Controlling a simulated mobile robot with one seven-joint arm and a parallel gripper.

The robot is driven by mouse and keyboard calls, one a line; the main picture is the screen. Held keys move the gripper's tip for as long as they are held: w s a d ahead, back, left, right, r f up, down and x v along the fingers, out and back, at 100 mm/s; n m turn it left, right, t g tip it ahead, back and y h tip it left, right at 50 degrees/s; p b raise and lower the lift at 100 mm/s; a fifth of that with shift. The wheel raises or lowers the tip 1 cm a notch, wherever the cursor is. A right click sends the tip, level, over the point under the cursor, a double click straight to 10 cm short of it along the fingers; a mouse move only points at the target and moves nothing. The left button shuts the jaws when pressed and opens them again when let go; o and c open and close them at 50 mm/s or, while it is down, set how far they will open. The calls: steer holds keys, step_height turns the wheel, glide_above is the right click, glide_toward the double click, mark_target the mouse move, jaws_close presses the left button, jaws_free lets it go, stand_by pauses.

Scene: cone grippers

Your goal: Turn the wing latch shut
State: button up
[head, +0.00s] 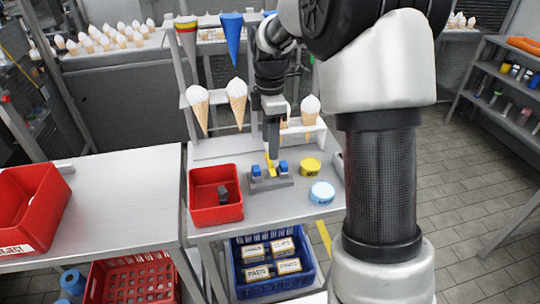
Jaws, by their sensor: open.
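A small grey fixture (271,184) stands on the grey table in front of the cone rack. It carries two blue blocks, one at the left (256,170) and one at the right (284,167). A yellow upright piece (271,168) between them looks like the latch's wing. My gripper (271,152) points down from above, with its tips right over or around the yellow piece. It is open. Contact with the wing cannot be made out, and the gripper partly hides its top.
A red bin (216,211) with a dark block in it stands left of the fixture. A yellow round tub (311,167) and a light blue one (322,193) stand to its right. A rack with ice-cream cones (237,95) rises close behind.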

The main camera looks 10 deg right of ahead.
mark_target(270, 162)
steer(key=shift+f, duration=2.4)
steer(key=c, duration=1)
